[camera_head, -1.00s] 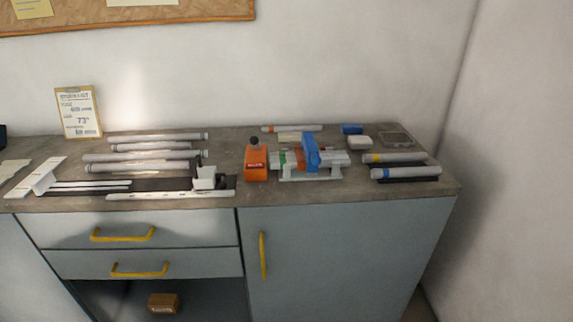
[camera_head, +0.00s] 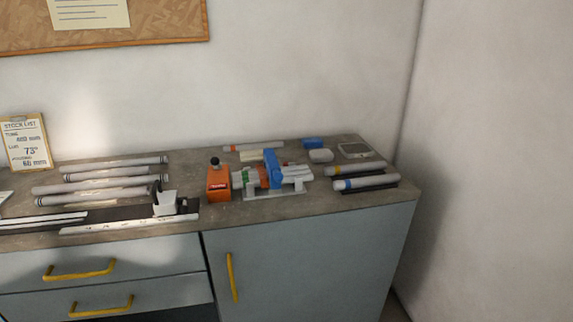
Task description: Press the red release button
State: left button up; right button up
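An orange box (camera_head: 219,184) with a black knob (camera_head: 215,162) on top and a small red label on its front stands on the counter. Just right of it is a jig (camera_head: 275,191) with a light grey base, a blue clamp (camera_head: 272,168) standing up over it, and green and orange-red parts (camera_head: 261,177) at its left. Grey tubes lie in the jig. I cannot make out for certain which red part is the release button. Neither of my grippers is in view.
Several grey tubes (camera_head: 118,174) and a white-blocked rail (camera_head: 130,224) lie at left on the counter (camera_head: 225,216). Two marked tubes (camera_head: 365,182) lie near the right end. A blue block (camera_head: 313,144) and a white block (camera_head: 320,156) sit behind. The cabinet (camera_head: 310,260) has yellow handles.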

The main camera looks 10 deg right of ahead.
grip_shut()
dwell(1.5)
